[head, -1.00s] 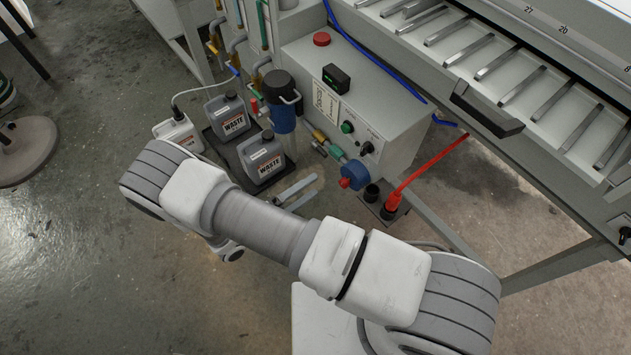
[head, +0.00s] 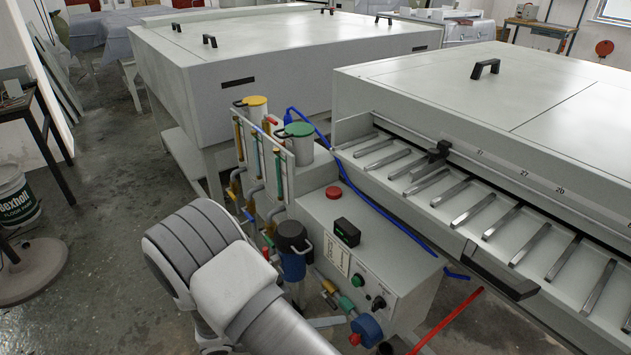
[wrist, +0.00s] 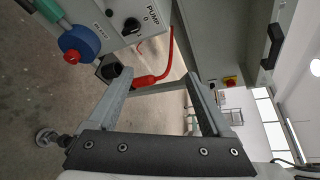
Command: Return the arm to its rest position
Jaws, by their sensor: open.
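My gripper (wrist: 158,80) shows in the wrist view with its two grey fingers spread apart and nothing between them. A red hose lies beyond the fingertips, and the wrist picture is turned on its side. In the head view my arm (head: 225,275) rises at the lower left, in front of the pump unit.
The pump control box (head: 365,270) has a red button (head: 333,193) on top and a blue valve knob (head: 366,331) low in front. The plate processor (head: 500,110) fills the right. A round stand base (head: 35,268) is at left; the floor (head: 105,200) between is clear.

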